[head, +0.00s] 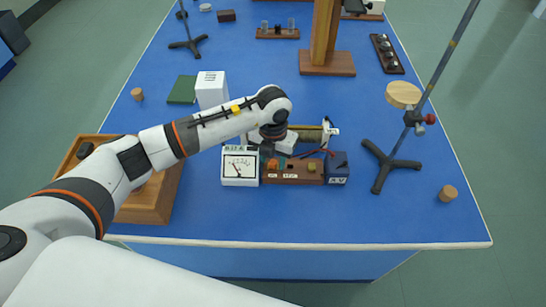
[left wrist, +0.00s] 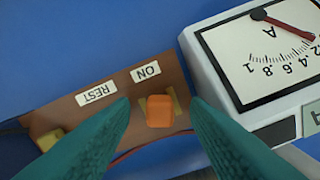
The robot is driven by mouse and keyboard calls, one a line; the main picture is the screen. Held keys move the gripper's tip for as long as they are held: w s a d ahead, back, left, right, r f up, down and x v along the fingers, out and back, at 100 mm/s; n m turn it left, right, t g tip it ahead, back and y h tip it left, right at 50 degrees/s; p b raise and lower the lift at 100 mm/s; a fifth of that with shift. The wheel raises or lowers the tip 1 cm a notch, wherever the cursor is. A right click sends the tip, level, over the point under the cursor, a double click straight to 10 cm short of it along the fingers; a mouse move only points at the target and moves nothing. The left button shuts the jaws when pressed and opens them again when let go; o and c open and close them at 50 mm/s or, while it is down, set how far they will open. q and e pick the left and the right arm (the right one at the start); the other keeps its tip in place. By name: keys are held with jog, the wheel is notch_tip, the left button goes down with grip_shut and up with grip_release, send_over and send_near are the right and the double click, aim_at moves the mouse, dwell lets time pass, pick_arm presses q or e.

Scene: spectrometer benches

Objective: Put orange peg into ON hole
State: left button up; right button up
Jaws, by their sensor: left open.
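The orange peg (head: 272,164) stands at the left end of a brown wooden block (head: 291,172) in the head view. In the left wrist view the orange peg (left wrist: 160,111) is over a brass plate beside the ON label (left wrist: 146,71); how deep it sits I cannot tell. The REST label (left wrist: 96,94) is farther along, towards another brass plate (left wrist: 50,138). My left gripper (head: 267,150) is above the block. Its teal fingers (left wrist: 160,104) are open, one on each side of the peg, with gaps visible. My right gripper is not in view.
A white ammeter (head: 240,166) stands close left of the block, and a dark blue box (head: 337,168) at its right. A coil (head: 312,135) lies behind. A tripod stand (head: 390,165) is to the right. The blue table's front strip is clear.

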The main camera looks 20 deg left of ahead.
pick_arm(q)
notch_tip(320, 180, up, 12)
jog(key=b, duration=0.1)
jog(key=shift+b, duration=0.3)
dwell(0.5)
